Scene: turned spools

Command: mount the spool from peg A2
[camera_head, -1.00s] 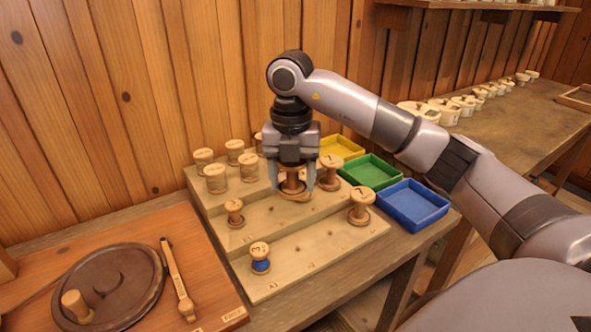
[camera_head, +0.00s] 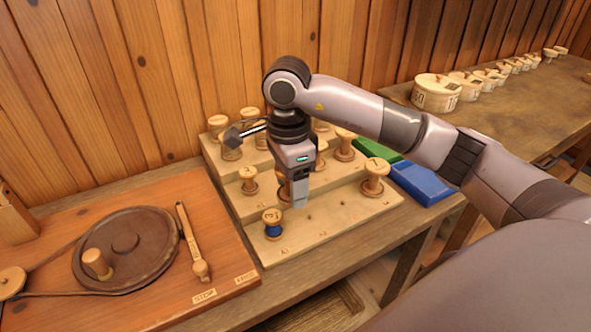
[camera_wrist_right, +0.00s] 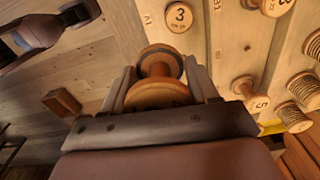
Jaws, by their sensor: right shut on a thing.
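My right gripper (camera_head: 299,198) hangs in front of the stepped wooden rack (camera_head: 330,222), just right of the blue-wound spool (camera_head: 272,225). It is shut on a bare wooden spool (camera_wrist_right: 160,80), held between its fingers in the right wrist view. In the head view, part of that spool (camera_head: 284,189) shows left of the gripper; the rest is hidden. I cannot tell whether it touches the rack. My left gripper is not in view.
Several other spools stand on the rack, including one at the front right (camera_head: 375,175). A board with a dark wheel (camera_head: 125,240) and a handled tool (camera_head: 194,244) lies left. Green (camera_head: 377,151) and blue (camera_head: 424,182) trays stand right.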

